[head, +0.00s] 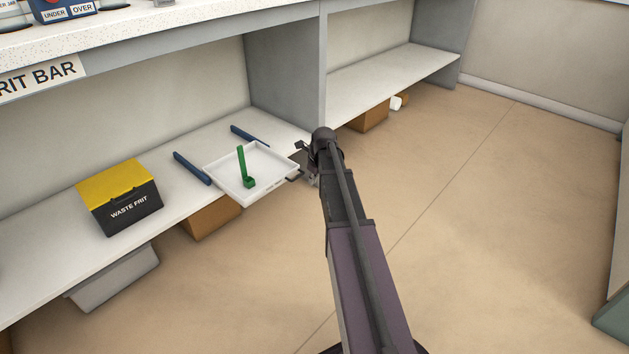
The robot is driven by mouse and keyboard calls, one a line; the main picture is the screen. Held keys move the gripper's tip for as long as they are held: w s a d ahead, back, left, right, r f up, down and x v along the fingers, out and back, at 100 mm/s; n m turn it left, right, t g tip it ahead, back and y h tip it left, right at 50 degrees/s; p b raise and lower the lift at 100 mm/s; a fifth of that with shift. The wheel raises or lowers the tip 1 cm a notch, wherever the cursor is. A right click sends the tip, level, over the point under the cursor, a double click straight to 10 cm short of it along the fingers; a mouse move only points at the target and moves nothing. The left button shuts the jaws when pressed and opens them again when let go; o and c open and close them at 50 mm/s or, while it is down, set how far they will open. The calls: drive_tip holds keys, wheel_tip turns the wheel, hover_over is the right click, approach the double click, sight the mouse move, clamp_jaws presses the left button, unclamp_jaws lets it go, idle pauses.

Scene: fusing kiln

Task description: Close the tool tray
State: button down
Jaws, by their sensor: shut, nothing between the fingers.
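The tool tray (224,172) is a shallow white tray pulled out past the front edge of the lower shelf. It lies between two blue rails (192,168) and holds a green tool (242,168) with an upright handle. A small dark handle shows at the tray's front right corner. My gripper (303,160) is just right of that corner, at the end of my arm reaching up from the bottom. It is shut and appears empty. My arm partly hides it, and I cannot tell whether it touches the tray.
A black and yellow waste frit box (120,197) stands on the shelf (50,238) left of the tray. A grey divider (290,70) rises behind the gripper. Cardboard boxes (211,217) and a grey bin (115,276) sit below. The floor to the right is clear.

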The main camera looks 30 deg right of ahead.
drive_tip(key=w, duration=0.1)
drive_tip(key=w+a+f, duration=0.1)
drive_tip(key=w, duration=0.2)
drive_tip(key=shift+w+a+f+b, duration=0.15)
drive_tip(key=shift+a+b, duration=0.1)
drive_tip(key=shift+b, duration=0.15)
drive_tip(key=shift+d, duration=0.1)
idle(0.3)
